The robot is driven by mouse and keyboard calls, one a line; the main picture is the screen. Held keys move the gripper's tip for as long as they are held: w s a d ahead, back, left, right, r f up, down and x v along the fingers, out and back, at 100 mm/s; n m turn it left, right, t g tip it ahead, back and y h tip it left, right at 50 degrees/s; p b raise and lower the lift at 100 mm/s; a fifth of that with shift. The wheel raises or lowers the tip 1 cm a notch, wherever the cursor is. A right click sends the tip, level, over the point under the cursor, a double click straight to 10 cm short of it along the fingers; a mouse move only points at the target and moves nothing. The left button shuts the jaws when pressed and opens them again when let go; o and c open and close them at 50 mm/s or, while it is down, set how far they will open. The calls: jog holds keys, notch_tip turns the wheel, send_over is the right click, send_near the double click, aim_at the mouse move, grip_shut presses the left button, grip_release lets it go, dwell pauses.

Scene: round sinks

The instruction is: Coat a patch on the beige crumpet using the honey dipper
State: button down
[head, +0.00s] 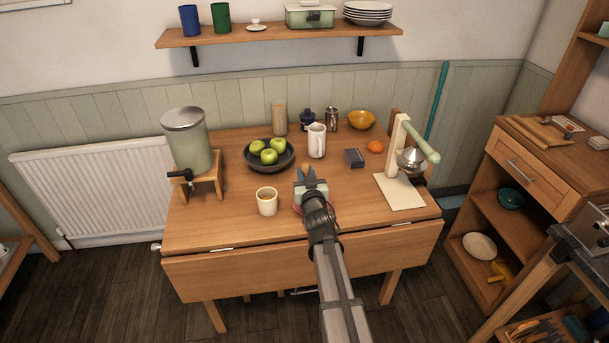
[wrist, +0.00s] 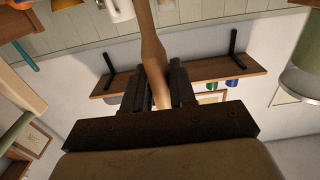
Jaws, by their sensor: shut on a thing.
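My gripper (head: 309,174) is over the front middle of the wooden table. In the wrist view, its two dark fingers (wrist: 155,88) are shut on a long brown wooden handle, which I take to be the honey dipper (wrist: 152,50). The handle runs out of the top of that view, so its head does not show there. In the head view, a small brown bit of it shows at the fingertips. I cannot make out the beige crumpet in either view. A reddish rim (head: 298,209) peeks out beneath my gripper, mostly hidden by it.
A dark bowl of green apples (head: 288,164), a white jug (head: 316,143), a dark blue box (head: 354,158) and an orange (head: 375,146) stand behind. A drink dispenser (head: 188,140) is at left, a juice press (head: 405,165) at right. Bare table lies at front left.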

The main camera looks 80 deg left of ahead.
jog(key=shift+w, duration=2.75)
jog(key=shift+s+d, duration=0.2)
jog(key=shift+s, duration=2.95)
jog(key=shift+w, duration=3.2)
notch_tip(320, 180, up, 8)
jog(key=shift+s+a, duration=0.15)
jog(key=shift+a, duration=0.05)
